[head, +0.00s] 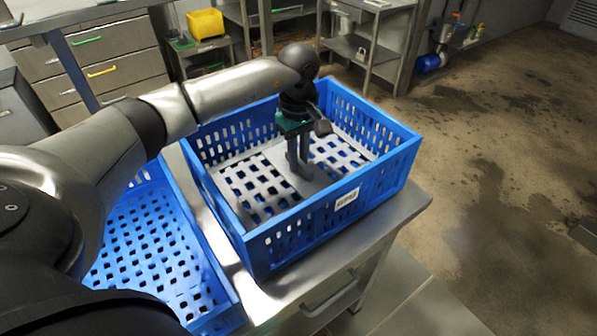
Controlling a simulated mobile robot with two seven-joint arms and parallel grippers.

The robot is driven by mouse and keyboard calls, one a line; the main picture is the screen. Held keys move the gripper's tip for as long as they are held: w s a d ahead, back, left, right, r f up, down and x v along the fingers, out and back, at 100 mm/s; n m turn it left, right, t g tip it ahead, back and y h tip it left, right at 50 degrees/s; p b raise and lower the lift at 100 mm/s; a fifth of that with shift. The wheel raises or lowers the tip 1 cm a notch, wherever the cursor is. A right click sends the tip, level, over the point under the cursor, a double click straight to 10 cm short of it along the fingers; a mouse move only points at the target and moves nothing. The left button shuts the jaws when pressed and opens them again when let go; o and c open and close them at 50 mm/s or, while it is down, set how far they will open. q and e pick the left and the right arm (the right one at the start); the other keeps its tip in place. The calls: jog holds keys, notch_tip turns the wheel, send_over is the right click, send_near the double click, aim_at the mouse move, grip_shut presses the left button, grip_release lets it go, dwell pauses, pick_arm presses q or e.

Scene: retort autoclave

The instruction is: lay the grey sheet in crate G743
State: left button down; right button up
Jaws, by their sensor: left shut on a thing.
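A blue crate (300,232) with slotted walls stands on a metal table in the middle of the head view. It has a white label (347,198) on its near side, too small to read surely. My left gripper (300,172) reaches down into this crate, fingers pointing down and shut. A flat grey piece, which looks like the grey sheet (277,158), shows at the fingers, low in the crate over its perforated floor. Whether it touches the floor is hard to tell. My gripper and arm hide part of it. My right gripper is out of view.
A second blue crate (155,250) stands to the left, partly hidden by my left arm; its visible floor is empty. The metal table (395,212) has a narrow bare strip on the right. A yellow bin (206,24) sits behind.

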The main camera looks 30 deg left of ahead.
aim_at(299, 172)
pick_arm(q)
jog(key=shift+f, duration=2.1)
jog(key=shift+f, duration=0.1)
jog(key=c, duration=1.3)
grip_release()
jog(key=shift+f+b, duration=0.15)
jog(key=shift+b, duration=0.25)
jog(key=o, duration=0.5)
jog(key=shift+r, duration=0.2)
notch_tip(299, 172, up, 12)
jog(key=shift+p, duration=0.7)
